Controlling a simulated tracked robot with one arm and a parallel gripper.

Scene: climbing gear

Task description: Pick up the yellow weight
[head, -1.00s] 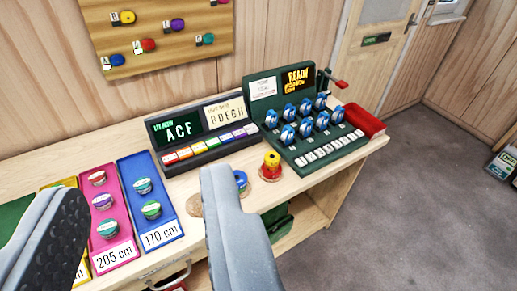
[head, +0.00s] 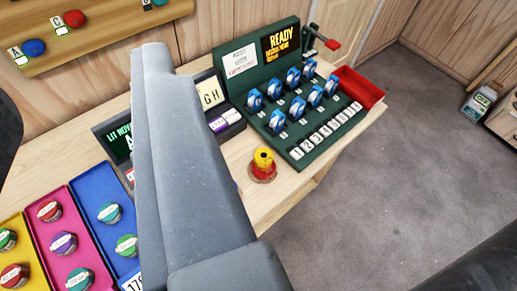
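The yellow weight (head: 264,155) is a small yellow piece with a knob on top. It sits on a red base (head: 263,173) on the wooden table, in front of the green console. My gripper (head: 80,95) is open. One large grey finger crosses the middle of the view, left of the yellow weight, and a dark part of the other shows at the left edge. No object shows held between them. The grey finger hides part of the tabletop and of the dark letter display (head: 112,140).
The green console (head: 252,86) with blue knobs and a red tray (head: 357,88) stand behind and right of the weight. Yellow, pink and blue trays (head: 80,190) with several small weights lie at the left. The table's front edge runs close to the weight.

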